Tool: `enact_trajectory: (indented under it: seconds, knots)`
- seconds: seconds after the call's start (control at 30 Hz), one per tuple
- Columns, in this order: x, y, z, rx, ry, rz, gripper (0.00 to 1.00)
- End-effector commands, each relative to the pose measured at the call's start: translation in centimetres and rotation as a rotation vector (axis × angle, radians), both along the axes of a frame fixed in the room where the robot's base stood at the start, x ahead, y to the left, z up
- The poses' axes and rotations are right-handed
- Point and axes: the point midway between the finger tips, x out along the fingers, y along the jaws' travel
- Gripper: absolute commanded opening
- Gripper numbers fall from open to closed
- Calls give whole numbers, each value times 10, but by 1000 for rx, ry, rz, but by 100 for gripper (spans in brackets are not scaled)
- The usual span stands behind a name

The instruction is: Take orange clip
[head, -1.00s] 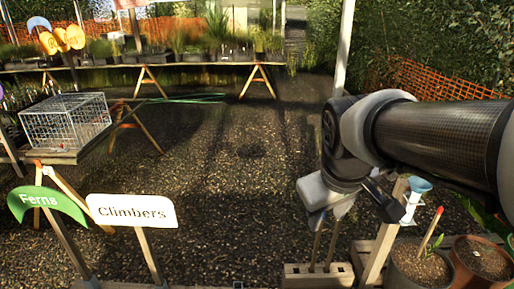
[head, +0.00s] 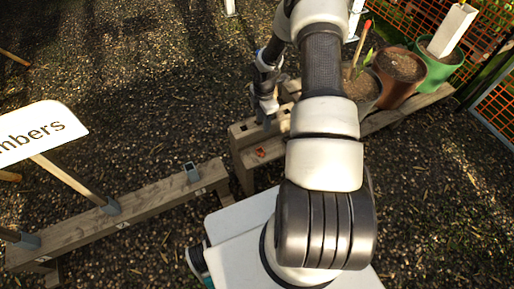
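A small orange clip (head: 260,152) lies on the near part of a wooden beam or block, left of my arm. My gripper (head: 265,112) is pointing down just beyond the clip, over or against the block with square holes (head: 243,128). It appears apart from the clip. The fingers are small and dark in this view, so I cannot tell whether they are open or shut, or whether they touch the block. My arm covers the right part of the block.
A wooden rail (head: 150,205) with metal sockets runs at the left, holding the white "Climbers" sign (head: 38,130). Several pots with soil, including a terracotta pot (head: 398,68) and a green pot (head: 440,68), stand on a plank at the right. Gravel (head: 150,90) lies open at left.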

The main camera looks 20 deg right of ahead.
Motion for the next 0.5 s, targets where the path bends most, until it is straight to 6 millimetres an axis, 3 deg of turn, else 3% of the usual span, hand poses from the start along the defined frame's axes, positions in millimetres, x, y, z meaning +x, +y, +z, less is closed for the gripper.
enact_trajectory:
  seconds: [0.5]
  knots:
    - [-3,2,-101,9,5,18,36]
